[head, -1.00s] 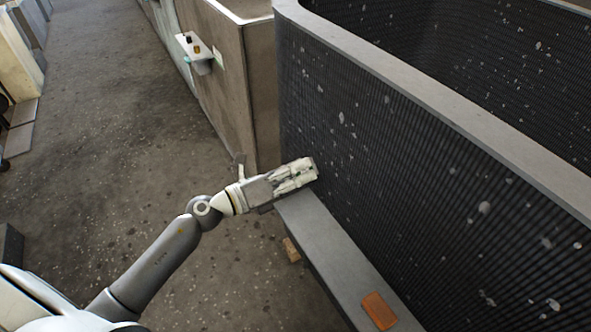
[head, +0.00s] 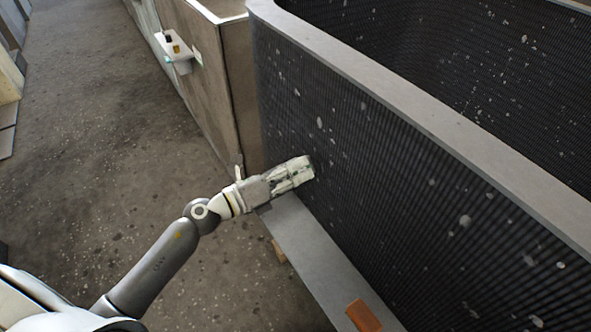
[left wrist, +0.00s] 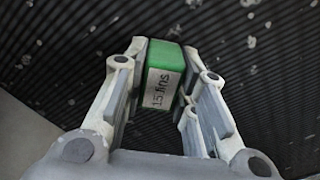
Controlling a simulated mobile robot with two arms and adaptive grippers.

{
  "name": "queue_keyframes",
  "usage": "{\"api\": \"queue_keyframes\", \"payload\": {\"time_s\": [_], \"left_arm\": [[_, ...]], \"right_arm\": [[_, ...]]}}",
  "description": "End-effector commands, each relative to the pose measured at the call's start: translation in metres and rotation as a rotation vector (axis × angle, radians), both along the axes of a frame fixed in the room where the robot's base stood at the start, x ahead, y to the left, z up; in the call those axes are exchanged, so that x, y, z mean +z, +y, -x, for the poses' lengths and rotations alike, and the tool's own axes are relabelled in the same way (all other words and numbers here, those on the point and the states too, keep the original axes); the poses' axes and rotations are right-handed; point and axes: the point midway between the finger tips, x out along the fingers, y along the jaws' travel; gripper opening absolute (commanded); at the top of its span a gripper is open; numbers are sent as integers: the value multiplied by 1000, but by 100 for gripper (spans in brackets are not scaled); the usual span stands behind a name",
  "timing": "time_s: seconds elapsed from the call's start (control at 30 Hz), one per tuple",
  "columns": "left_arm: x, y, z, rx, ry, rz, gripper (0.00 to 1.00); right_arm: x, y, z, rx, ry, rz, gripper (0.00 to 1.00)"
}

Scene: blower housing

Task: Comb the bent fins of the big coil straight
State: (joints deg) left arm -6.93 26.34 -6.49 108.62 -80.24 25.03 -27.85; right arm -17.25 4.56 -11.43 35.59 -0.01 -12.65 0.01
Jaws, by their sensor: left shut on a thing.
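The big coil (head: 400,165) is a dark finned wall with a grey top rim and scattered pale specks, filling the right of the head view. Its fins also show behind my gripper in the left wrist view (left wrist: 240,25). My left gripper (head: 302,170) is at the coil's face, above the grey ledge. It is shut on a green fin comb (left wrist: 163,75) with a white label reading "15 fins". The comb's far end is at or near the fins; I cannot tell whether it touches. My right gripper is not in view.
A grey ledge (head: 310,255) runs along the coil's foot, with an orange-brown block (head: 363,315) on it. A small white shelf (head: 178,52) with small items is on the brown wall (head: 215,80). The concrete floor (head: 110,130) at left is open.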

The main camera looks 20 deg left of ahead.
Motion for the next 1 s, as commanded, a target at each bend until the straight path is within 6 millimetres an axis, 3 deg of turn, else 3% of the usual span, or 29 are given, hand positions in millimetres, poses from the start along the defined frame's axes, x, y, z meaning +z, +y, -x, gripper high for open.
{"api": "queue_keyframes", "payload": {"time_s": [1.0], "left_arm": [[1, -11, -15, 1, -1, 0, 7]], "right_arm": [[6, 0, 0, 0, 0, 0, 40]]}}
